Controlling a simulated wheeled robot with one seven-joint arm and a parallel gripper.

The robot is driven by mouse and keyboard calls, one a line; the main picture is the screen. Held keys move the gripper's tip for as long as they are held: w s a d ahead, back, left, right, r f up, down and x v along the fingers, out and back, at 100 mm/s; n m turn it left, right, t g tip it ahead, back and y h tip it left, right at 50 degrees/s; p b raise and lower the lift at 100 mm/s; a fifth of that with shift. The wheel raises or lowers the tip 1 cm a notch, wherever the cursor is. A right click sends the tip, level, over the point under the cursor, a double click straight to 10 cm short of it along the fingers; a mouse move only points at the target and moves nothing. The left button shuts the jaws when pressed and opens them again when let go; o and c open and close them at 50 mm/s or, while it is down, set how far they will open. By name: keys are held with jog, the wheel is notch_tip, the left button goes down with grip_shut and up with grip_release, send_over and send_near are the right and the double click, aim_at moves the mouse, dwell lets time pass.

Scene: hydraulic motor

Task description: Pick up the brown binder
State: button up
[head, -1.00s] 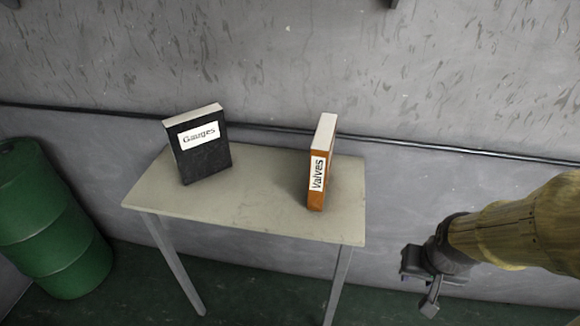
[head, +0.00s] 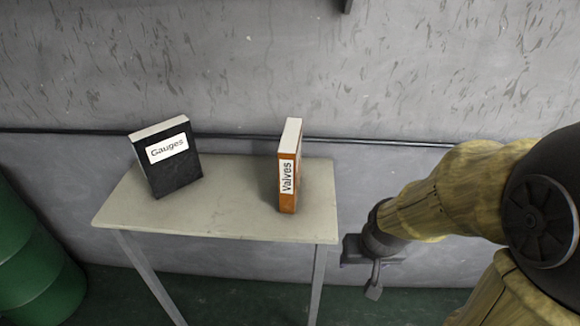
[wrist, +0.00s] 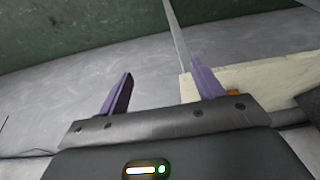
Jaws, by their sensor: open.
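My gripper (head: 362,268) is to the right of the table and apart from the binder. In the wrist view, my gripper's two purple fingers (wrist: 159,86) are spread with nothing between them.
The table (head: 235,215) has a pale top, also visible in the wrist view (wrist: 265,72). A black "Gauges" binder (head: 170,170) stands on its left part. A green barrel (head: 35,260) is at lower left. A grey wall rises behind the table.

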jog(key=w+a+f+t, duration=0.2)
jog(key=w+a+t, duration=0.2)
jog(key=w+a, duration=0.35)
jog(key=m+t+h+b, duration=0.1)
jog(key=t+h+b, duration=0.1)
jog(key=t, duration=0.9)
send_near(287, 177)
jog(key=s, duration=0.2)
jog(key=shift+s+a+r, duration=0.1)
jog(key=shift+s+r, duration=0.05)
jog(key=shift+s, duration=0.1)
jog(key=shift+w, duration=0.1)
jog(key=w+p, duration=0.1)
jog(key=w, duration=0.3)
jog(key=w+p, duration=0.1)
jog(key=w, duration=0.2)
jog(key=w+d+p, duration=0.1)
jog(key=w, duration=0.3)
jog(key=shift+w+d+p, duration=0.1)
jog(key=shift+w+p, duration=0.2)
jog(key=shift+p, duration=0.05)
jog(key=shift+w, duration=0.2)
